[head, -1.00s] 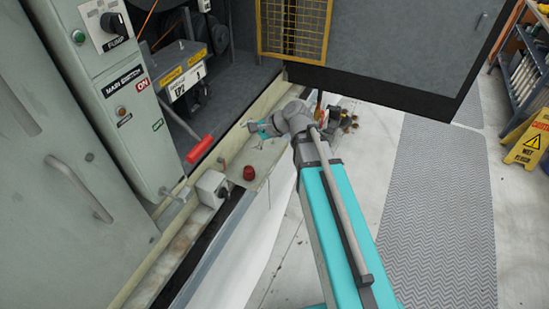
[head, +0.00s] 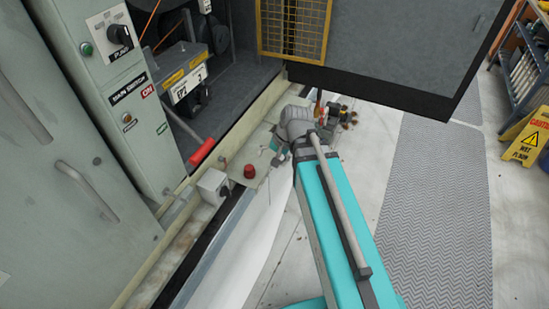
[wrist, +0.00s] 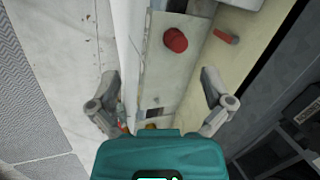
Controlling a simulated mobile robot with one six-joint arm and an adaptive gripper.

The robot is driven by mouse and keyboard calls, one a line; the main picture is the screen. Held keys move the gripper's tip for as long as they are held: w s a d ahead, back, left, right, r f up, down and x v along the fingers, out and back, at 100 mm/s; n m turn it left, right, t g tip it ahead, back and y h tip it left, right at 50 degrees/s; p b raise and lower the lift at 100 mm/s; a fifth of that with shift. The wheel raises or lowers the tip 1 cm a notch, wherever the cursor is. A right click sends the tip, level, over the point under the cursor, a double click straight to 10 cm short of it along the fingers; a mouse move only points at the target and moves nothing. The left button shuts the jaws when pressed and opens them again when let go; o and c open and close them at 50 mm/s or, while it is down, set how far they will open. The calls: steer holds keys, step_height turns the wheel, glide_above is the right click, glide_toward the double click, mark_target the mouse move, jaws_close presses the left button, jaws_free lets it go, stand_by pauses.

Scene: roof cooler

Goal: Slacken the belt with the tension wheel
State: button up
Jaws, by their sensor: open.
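My gripper (head: 274,151) is open and empty, above the pale ledge at the front of the cabinet. In the wrist view its two fingers (wrist: 160,80) are spread wide, with the ledge plate behind them. An orange cord or belt edge (head: 149,20) shows inside the open cabinet at the upper left, well away from my gripper. I cannot make out a tension wheel for certain; dark machinery inside the cabinet is partly cut off by the picture's top edge.
A red knob (head: 249,171) stands on the ledge plate, beside a grey box (head: 212,187). A red-handled lever (head: 202,152) sticks out of the cabinet. The open door (head: 385,45) with its yellow mesh guard (head: 293,30) hangs behind my arm.

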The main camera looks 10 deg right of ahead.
steer(key=shift+s+d+n+h, duration=0.4)
steer(key=shift+d, duration=0.05)
steer(key=s+d+n+g+h+p, duration=0.1)
steer(key=s+d+n+h, duration=0.2)
steer(key=d, duration=0.1)
steer(key=shift+s+d+r+n+p, duration=0.3)
steer(key=shift+s+d+p, duration=0.05)
steer(key=shift+d, duration=0.05)
